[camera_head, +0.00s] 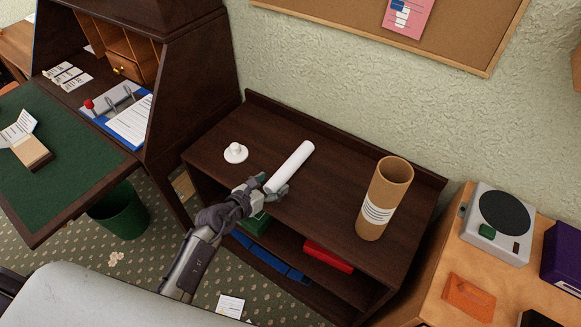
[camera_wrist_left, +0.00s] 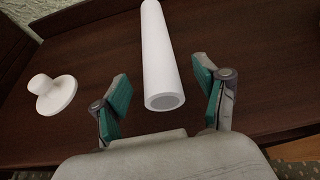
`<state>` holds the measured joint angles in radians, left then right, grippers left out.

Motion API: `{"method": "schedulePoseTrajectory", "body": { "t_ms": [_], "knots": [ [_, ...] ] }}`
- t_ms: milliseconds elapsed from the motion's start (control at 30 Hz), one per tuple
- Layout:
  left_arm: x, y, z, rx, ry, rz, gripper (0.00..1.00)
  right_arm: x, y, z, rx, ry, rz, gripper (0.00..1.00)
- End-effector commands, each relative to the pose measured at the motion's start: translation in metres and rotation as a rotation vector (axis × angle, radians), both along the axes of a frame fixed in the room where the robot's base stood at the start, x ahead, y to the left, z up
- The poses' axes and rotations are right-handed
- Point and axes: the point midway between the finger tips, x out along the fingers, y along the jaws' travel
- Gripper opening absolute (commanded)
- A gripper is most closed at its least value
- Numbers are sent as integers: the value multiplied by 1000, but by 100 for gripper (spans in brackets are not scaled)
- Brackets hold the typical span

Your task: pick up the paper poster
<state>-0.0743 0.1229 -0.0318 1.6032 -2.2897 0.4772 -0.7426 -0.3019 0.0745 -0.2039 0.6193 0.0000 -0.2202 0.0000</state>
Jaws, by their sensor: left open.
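The paper poster (camera_head: 292,164) is a white rolled tube lying on top of the dark wooden shelf unit (camera_head: 330,188). In the left wrist view the poster (camera_wrist_left: 164,58) points away from me, its near round end just ahead of and between the fingers. My left gripper (camera_head: 266,188) is open at the poster's near end. In the left wrist view the open left gripper (camera_wrist_left: 165,98) has a green-padded finger on each side, with gaps to the poster. My right gripper is not in view.
A white knobbed lid-like piece (camera_head: 236,152) lies left of the poster. A brown cardboard tube (camera_head: 384,198) stands upright at the right of the shelf top. A dark desk (camera_head: 150,110) is at left; a wooden table (camera_head: 440,262) with a grey device (camera_head: 497,222) is at right.

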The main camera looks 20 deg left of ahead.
Motion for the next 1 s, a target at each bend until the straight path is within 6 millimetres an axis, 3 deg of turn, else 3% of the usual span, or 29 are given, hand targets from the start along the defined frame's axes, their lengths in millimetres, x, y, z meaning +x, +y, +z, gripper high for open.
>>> {"method": "schedulePoseTrajectory", "body": {
  "t_ms": [333, 667, 1000],
  "knots": [
    [41, -15, -14, -3, 0, -1, 73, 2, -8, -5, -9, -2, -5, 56],
    [47, -17, -16, -1, 0, 0, 73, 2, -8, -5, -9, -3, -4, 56],
    [47, -17, -16, -1, 0, 0, 18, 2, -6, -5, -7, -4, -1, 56]
  ]
}}
